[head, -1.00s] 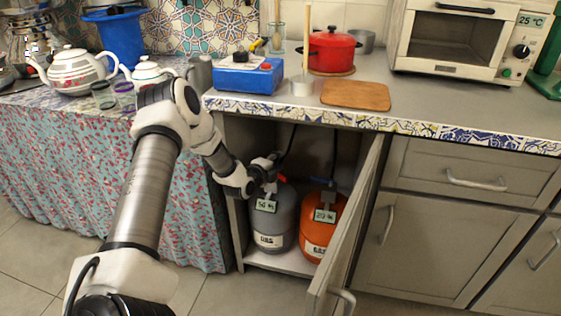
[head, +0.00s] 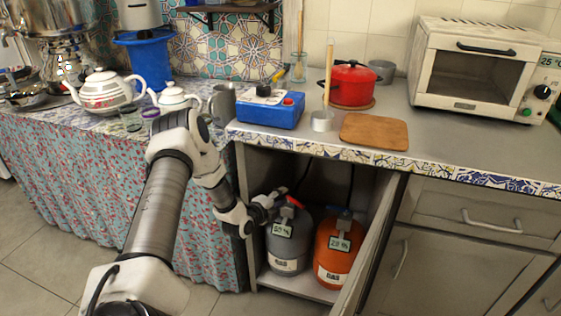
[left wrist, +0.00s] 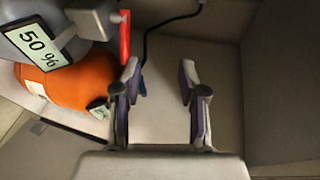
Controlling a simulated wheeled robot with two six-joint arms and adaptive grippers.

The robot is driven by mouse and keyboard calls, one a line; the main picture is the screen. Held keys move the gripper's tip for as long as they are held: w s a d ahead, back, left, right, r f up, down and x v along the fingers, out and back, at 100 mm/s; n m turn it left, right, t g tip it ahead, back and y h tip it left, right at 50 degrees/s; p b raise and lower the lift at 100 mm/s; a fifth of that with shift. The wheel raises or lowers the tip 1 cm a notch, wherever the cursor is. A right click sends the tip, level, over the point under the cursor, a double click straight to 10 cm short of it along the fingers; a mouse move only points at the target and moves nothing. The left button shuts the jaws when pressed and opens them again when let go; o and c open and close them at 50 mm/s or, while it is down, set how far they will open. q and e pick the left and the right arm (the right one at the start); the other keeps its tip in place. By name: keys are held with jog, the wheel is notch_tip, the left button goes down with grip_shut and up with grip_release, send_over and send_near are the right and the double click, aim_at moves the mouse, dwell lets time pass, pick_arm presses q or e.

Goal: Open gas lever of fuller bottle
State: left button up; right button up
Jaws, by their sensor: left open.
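The grey gas bottle (head: 289,243) stands in the open cabinet with a tag (head: 282,229) that reads 50 % in the left wrist view. Its red lever (head: 294,201) is at the valve on top; the red lever also shows in the left wrist view (left wrist: 125,40). The orange gas bottle (head: 335,257) stands to its right with a tag (head: 340,244) that looks like a lower percentage. A blue lever (left wrist: 142,86) shows partly behind a finger. My left gripper (head: 281,194) (left wrist: 158,98) is open and empty, beside the red lever. My right gripper is not in view.
The cabinet's open door (head: 370,245) stands to the right of the bottles. The countertop edge (head: 380,164) runs above the opening. A dark hose (left wrist: 150,40) rises behind the bottles. A floral curtain (head: 80,190) hangs to the left.

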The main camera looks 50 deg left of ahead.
aim_at(299, 203)
pick_arm(q)
jog(key=shift+p, duration=0.3)
jog(key=shift+n, duration=0.3)
grip_shut()
notch_tip(299, 203, down, 4)
jog(key=s+d+n+g+h+b, duration=0.1)
jog(key=d+n+h+b, duration=0.15)
jog(key=n, duration=0.75)
notch_tip(299, 203, up, 4)
jog(key=w+a+n+t+b, duration=0.2)
jog(key=n+b, duration=0.3)
jog(key=b, duration=0.1)
jog(key=shift+h, duration=0.35)
jog(key=w+f+b, duration=0.1)
jog(key=w+b, duration=0.1)
jog(key=w+f+b, duration=0.2)
jog(key=w, duration=0.1)
jog(key=w+f+b, duration=0.2)
jog(key=b, duration=0.1)
jog(key=shift+w+a+f, duration=0.1)
jog(key=shift+w, duration=0.3)
jog(key=shift+s+f, duration=0.3)
